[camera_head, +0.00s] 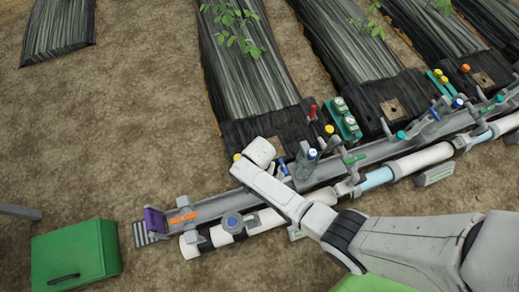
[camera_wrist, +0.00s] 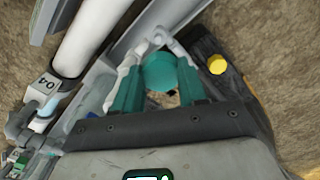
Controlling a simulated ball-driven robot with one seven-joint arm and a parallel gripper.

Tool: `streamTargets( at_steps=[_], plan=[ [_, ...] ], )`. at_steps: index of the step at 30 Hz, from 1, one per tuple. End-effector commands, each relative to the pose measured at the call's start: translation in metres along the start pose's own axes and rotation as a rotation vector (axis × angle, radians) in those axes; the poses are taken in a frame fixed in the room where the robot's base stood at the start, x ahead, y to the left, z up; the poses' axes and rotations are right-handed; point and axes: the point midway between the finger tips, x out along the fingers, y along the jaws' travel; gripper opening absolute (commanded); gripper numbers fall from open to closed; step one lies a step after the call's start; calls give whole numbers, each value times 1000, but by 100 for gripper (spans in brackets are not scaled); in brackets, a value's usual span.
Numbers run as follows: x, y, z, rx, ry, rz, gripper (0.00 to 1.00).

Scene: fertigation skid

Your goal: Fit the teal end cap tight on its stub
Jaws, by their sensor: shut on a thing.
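The teal end cap (camera_wrist: 159,73) shows as a round disc in the wrist view, between the two teal fingers of my gripper (camera_wrist: 158,68). The fingers are shut on it from both sides. A pale grey fitting (camera_wrist: 157,40) shows just beyond the cap, by the grey rail. I cannot tell whether this is the stub, or whether the cap touches it. In the head view my arm reaches in over the skid rail (camera_head: 330,170), and its own white links hide the gripper and the cap.
A white pipe (camera_head: 420,160) runs along the rail. A blue-capped bottle (camera_head: 306,166) and several coloured knobs stand close to my wrist. A yellow knob (camera_wrist: 217,64) sits right of the fingers. A green box (camera_head: 75,242) stands at lower left; soil there is open.

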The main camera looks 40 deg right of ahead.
Motion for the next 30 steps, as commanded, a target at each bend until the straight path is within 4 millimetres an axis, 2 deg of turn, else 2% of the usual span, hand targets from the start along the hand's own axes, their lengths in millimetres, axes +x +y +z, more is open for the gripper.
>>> streamTargets(
  at_steps=[1, 3, 11, 17, 30],
  plan=[
    [19, 0, 1, 35, 0, 0, 13],
    [29, 0, 1, 80, 0, -1, 13],
    [40, 1, 2, 104, -1, -2, 13],
    [41, 2, 2, -83, 0, -2, 13],
    [44, 4, 2, -652, 1, -2, 13]
  ],
)
